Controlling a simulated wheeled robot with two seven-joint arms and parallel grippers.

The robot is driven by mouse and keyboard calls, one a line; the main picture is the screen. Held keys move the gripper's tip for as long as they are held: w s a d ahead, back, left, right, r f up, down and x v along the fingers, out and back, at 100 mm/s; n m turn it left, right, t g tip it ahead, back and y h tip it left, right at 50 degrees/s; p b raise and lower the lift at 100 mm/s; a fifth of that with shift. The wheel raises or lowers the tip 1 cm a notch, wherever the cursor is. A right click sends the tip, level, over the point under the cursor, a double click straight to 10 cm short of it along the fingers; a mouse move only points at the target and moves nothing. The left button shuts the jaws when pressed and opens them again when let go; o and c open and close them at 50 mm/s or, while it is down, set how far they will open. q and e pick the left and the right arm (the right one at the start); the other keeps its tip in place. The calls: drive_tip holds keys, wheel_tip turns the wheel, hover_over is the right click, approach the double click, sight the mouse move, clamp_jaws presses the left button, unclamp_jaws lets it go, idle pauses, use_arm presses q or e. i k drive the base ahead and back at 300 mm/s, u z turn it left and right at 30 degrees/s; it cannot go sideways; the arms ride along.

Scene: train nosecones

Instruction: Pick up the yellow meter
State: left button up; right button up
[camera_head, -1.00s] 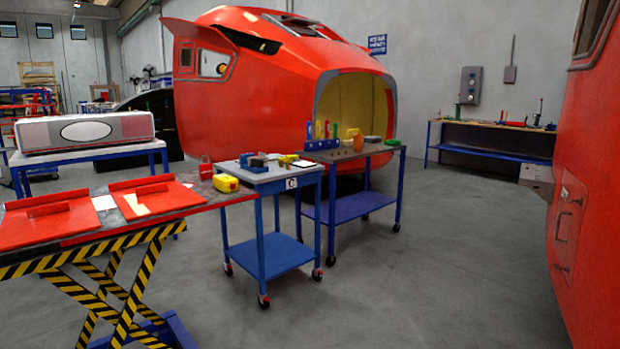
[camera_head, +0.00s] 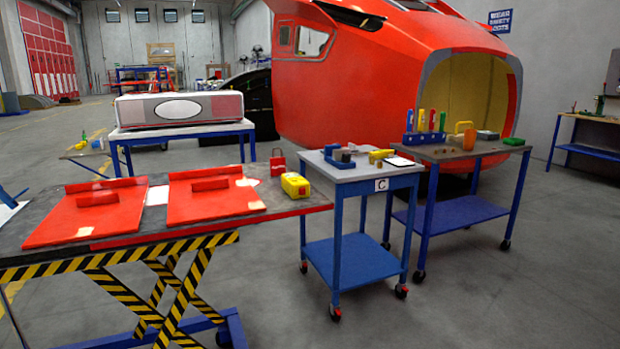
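A yellow device that looks like the yellow meter (camera_head: 295,185) lies on the right end of the dark lift table (camera_head: 270,205). It has a dark patch on top and a small red part at its front. It stands apart from the red panel to its left. Another small yellow object (camera_head: 381,156) lies on the cart marked C, too small to make out. Neither of my grippers is in view.
Two red panels (camera_head: 86,211) lie on the lift table, with a red padlock-like item (camera_head: 278,162) behind the meter. Cart C (camera_head: 345,174) adjoins the table's right end. A second cart (camera_head: 461,152) holds several tools. Grey floor is open at the front right.

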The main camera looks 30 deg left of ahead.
sight(291, 183)
drive_tip(key=u, duration=0.6)
drive_tip(key=i, duration=0.9)
drive_tip(key=u, duration=0.9)
